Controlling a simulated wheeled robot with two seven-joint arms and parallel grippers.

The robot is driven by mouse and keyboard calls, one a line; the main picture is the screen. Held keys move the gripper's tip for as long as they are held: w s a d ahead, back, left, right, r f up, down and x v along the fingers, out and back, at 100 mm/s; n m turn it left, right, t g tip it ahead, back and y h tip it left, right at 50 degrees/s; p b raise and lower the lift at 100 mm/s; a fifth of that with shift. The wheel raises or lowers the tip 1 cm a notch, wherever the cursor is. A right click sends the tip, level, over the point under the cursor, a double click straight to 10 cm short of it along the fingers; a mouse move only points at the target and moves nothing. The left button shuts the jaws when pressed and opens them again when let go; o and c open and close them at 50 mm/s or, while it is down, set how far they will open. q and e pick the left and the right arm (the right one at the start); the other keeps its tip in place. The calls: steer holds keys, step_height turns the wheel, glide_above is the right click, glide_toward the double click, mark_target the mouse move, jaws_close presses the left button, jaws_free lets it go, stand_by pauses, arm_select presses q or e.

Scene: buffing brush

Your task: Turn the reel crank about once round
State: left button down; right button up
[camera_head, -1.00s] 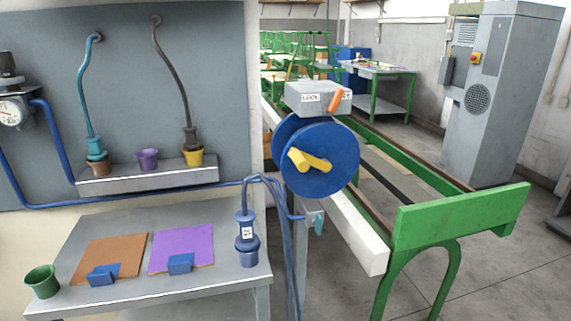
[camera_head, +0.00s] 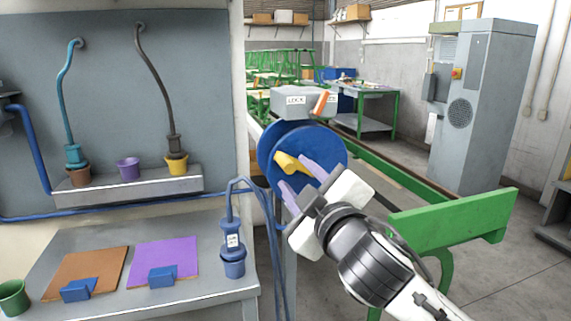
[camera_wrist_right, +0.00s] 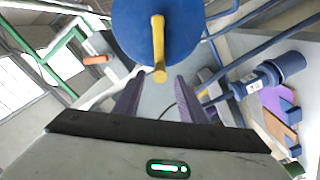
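The blue reel (camera_head: 331,150) stands below a grey box with an orange lever. Its yellow crank (camera_head: 288,163) sticks out from the reel's face. My right gripper (camera_head: 301,182) is in front of the reel, its purple fingers spread, close to the crank. In the right wrist view the reel (camera_wrist_right: 160,30) is at the top, and the crank handle (camera_wrist_right: 159,75) points down toward the gap between the open fingers (camera_wrist_right: 160,98). The handle's end appears just beyond the fingertips, not clasped. My left gripper is not in view.
The grey lock box (camera_head: 300,104) with an orange lever (camera_head: 319,103) sits just above the reel. A blue tool with hoses (camera_head: 233,241) stands at the bench's right edge. A green frame (camera_head: 455,222) lies to the right, behind my arm.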

mark_target(285, 163)
steer(key=x, duration=0.7)
steer(key=shift+w+a, duration=0.15)
steer(key=shift+w, duration=0.15)
jaws_close()
